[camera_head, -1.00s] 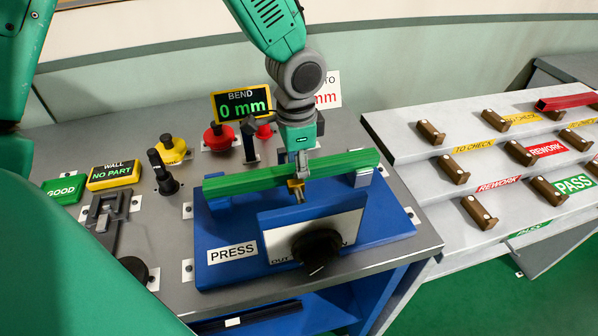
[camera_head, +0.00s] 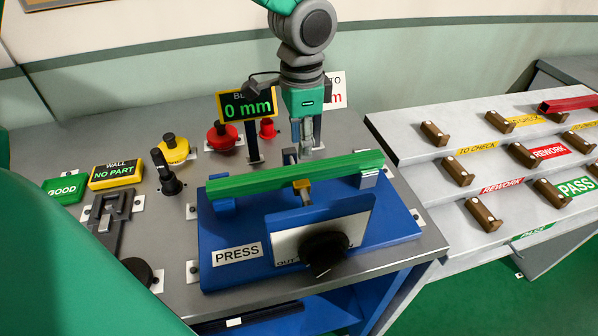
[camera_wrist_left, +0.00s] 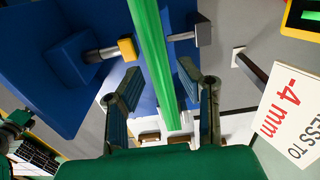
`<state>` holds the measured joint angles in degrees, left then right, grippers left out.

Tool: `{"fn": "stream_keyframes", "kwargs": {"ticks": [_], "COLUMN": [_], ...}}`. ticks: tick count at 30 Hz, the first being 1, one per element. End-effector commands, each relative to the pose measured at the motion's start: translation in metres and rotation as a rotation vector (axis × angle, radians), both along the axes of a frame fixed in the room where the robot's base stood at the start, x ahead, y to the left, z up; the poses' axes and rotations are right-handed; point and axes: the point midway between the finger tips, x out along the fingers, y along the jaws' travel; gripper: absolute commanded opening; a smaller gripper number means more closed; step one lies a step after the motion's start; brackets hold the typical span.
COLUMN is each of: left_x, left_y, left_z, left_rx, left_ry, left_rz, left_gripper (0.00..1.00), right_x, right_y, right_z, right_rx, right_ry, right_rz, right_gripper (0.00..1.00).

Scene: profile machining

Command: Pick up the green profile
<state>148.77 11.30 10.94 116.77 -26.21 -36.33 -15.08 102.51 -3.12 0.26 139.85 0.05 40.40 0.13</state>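The green profile (camera_head: 295,174) is a long bar lying across the supports of the blue press (camera_head: 213,270), roughly level. My left gripper (camera_head: 307,147) is just above and behind the middle of the profile, pointing down. In the left wrist view, its two fingers (camera_wrist_left: 160,100) are spread apart with nothing held. The green profile (camera_wrist_left: 152,50) runs between them in that picture, apparently beyond the fingertips. The press's brass-coloured tip (camera_head: 301,185) is at the front of the profile's middle.
The bend display (camera_head: 247,106) reads 0 mm and stands close to my left gripper. A sign (camera_wrist_left: 290,115) reads -4 mm in the left wrist view. A stepped rack (camera_head: 410,153) with brown holders and a red profile (camera_head: 570,103) is at the right.

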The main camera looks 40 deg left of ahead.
Motion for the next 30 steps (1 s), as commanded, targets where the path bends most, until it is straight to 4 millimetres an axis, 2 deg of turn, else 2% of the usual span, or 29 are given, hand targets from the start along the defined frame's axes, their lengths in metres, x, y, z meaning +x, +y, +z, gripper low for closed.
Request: {"fn": "stream_keyframes", "kwargs": {"ticks": [1, 6, 12, 16, 19, 24, 30], "left_x": [0.001, 0.001, 0.001, -0.001, -0.011, -0.033, -0.043], "left_y": [-0.001, -0.002, -0.004, -0.001, 0.005, 0.02, 0.031], "left_z": [0.013, 0.044, 0.067, 0.072, 0.073, 0.07, 0.064], "left_rx": [0.0, 0.002, 0.004, -0.012, -0.079, -0.219, -0.255], "left_ry": [-0.005, -0.004, -0.002, -0.004, -0.038, -0.182, -0.291], "left_rz": [0.001, 0.0, 0.0, -0.002, -0.012, -0.015, 0.001], "left_gripper": [0.31, 0.31, 0.31, 0.31, 0.31, 0.31, 0.31], "right_x": [0.0, 0.0, 0.0, 0.0, 0.0, 0.0, 0.0], "right_y": [0.0, 0.0, 0.0, 0.0, 0.0, 0.0, 0.0], "right_z": [0.001, 0.003, 0.004, 0.006, 0.014, 0.031, 0.037], "right_rx": [0.0, 0.0, 0.0, 0.0, 0.0, 0.0, 0.0], "right_ry": [0.0, 0.0, 0.0, 0.0, 0.0, 0.0, 0.0], "right_rz": [0.0, 0.0, 0.0, 0.0, 0.0, 0.0, 0.0], "right_gripper": [0.4, 0.4, 0.4, 0.4, 0.4, 0.4, 0.4]}}
